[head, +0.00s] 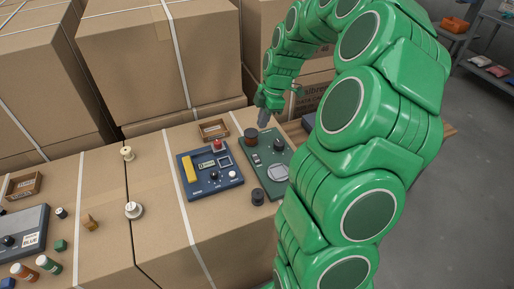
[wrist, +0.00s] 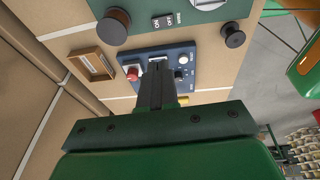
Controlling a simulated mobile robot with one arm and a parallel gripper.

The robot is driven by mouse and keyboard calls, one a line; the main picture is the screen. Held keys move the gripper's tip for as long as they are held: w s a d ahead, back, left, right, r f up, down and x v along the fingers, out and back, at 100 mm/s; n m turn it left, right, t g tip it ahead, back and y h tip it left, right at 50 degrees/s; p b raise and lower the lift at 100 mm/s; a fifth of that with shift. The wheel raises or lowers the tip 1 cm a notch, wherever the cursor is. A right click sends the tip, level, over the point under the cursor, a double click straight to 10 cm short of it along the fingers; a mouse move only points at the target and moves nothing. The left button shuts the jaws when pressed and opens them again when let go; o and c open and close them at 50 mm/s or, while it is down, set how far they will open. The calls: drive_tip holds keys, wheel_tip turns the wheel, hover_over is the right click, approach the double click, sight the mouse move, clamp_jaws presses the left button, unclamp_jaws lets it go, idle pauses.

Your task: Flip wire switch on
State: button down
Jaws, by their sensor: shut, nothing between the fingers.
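The green panel (head: 270,181) lies on the cardboard top, right of the blue panel. It also shows at the top edge of the wrist view (wrist: 205,18), partly cut off. On it is a small switch (head: 256,158) marked ON and OFF; in the wrist view the switch (wrist: 163,21) has the label WIRE beside it. I cannot tell which way it is set. My gripper (head: 264,122) is above the far end of the green panel, apart from the switch. In the wrist view my gripper (wrist: 157,66) is shut and empty, its tips showing in front of the blue panel.
The blue panel (head: 208,190) has a red button and a yellow bar. A brown spool (head: 251,136) stands by the green panel's far-left corner and a dark spool (head: 258,197) at its near side. A wooden tray (head: 213,129) sits behind. Large boxes (head: 160,65) rise behind.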

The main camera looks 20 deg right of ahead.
drive_tip(key=shift+d+y, duration=0.3)
drive_tip(key=shift+d, duration=0.3)
drive_tip(key=shift+f, duration=0.15)
hover_over(256, 159)
drive_tip(key=f, duration=0.7)
drive_tip(key=w+d+f, duration=0.1)
drive_tip(key=f, duration=0.3)
drive_tip(key=shift+f, duration=0.1)
drive_tip(key=shift+w+f, duration=0.2)
drive_tip(key=shift+f, duration=0.9)
drive_tip(key=shift+w+f+g, duration=0.15)
drive_tip(key=shift+f+g, duration=0.25)
drive_tip(key=shift+g, duration=0.1)
drive_tip(key=shift+s+r, duration=0.25)
drive_tip(key=shift+s, duration=0.5)
